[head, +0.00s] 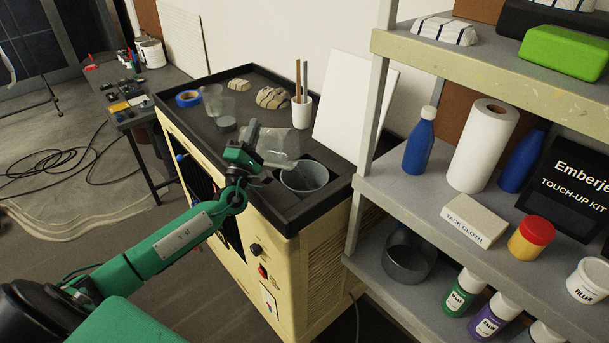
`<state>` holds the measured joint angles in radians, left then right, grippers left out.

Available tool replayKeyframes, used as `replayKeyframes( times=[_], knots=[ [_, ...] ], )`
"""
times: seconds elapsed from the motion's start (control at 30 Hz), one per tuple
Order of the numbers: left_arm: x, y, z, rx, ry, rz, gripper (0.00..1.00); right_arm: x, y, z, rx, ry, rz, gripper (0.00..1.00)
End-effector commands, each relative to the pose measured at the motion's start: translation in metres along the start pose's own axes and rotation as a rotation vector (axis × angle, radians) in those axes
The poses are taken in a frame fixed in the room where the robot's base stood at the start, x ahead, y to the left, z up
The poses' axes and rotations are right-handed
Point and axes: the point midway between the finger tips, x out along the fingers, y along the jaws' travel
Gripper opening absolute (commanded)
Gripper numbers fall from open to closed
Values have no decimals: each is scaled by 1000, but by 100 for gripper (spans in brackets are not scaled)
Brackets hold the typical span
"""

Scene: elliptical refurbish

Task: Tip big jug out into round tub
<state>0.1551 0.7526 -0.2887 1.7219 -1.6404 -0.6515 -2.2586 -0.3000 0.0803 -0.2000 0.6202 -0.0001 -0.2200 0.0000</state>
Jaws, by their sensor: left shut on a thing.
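My left gripper (250,157) is shut on a clear, greyish jug (280,146). The jug lies tilted on its side above the black tray top of the cream cabinet, with one end pointing right. The round tub (303,180), a grey see-through open vessel, stands at the tray's front right corner, just below and right of the jug. The jug appears apart from the tub. I cannot tell what either holds. My right gripper is not in view.
Clear containers (212,98), blue tape (188,98), stone-like lumps (272,98) and a white cup with sticks (302,112) stand on the black tray (170,99). A white panel (352,105) leans behind. A loaded shelf unit (368,185) stands close at right.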

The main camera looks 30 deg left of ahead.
Motion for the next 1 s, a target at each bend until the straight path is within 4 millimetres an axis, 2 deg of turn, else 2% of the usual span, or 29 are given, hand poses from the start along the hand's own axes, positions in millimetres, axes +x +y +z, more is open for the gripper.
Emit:
replayKeyframes(
  times=[1.0],
  knots=[
    [-1, -2, 10, 65, -39, 15, 0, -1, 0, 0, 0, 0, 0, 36]
  ],
)
